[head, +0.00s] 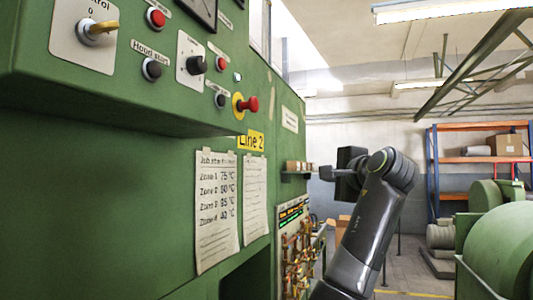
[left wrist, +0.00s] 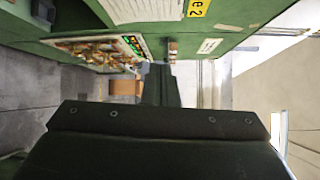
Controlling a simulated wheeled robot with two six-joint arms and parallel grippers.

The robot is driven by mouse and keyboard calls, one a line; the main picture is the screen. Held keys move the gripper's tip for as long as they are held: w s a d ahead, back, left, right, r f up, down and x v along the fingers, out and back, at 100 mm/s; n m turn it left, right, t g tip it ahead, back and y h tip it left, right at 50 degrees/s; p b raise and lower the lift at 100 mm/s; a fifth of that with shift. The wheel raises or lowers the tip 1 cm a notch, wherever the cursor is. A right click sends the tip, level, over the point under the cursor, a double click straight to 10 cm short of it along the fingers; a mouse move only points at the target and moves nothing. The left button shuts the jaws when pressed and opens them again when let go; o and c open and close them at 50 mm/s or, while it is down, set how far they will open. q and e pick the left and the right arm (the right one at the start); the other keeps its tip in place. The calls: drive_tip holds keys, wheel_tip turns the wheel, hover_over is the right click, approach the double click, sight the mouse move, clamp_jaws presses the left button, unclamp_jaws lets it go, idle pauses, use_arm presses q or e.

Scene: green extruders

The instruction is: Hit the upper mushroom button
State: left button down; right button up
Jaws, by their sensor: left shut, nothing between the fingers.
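A red mushroom button (head: 252,104) on a yellow collar sticks out of the sloped green control panel (head: 100,97), at its far right end above the yellow "Line 2" label. It is the only yellow-collared button I see. My left gripper (head: 325,173) is in the head view, right of and lower than the button and apart from it, with its fingers towards the green cabinet. In the left wrist view the dark gripper (left wrist: 160,85) is shut and empty. The button does not show in the left wrist view. My right gripper is in neither view.
Flat red buttons (head: 157,17), black buttons (head: 152,69) and a selector knob (head: 195,66) share the panel. Paper sheets (head: 216,210) hang below. Air between gripper and button looks clear.

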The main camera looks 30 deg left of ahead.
use_arm(q)
drive_tip(key=s+d+r+n+g+y+p, duration=0.1)
drive_tip(key=s+r+n, duration=0.1)
drive_tip(key=s+r, duration=1.2)
wheel_tip(320, 180, up, 3)
drive_tip(key=shift+s+f+n+g+y, duration=0.15)
drive_tip(key=shift+s+n+g+y, duration=0.05)
drive_tip(key=shift+n+g+y, duration=0.1)
drive_tip(key=p, duration=0.8)
approach(259, 106)
drive_tip(key=w+d+x, duration=0.1)
drive_tip(key=x, duration=0.3)
drive_tip(key=a, duration=0.2)
drive_tip(key=shift+s+a+p, duration=0.2)
drive_tip(key=shift+a+p, duration=0.1)
drive_tip(key=shift+p, duration=0.05)
drive_tip(key=shift+d, duration=0.1)
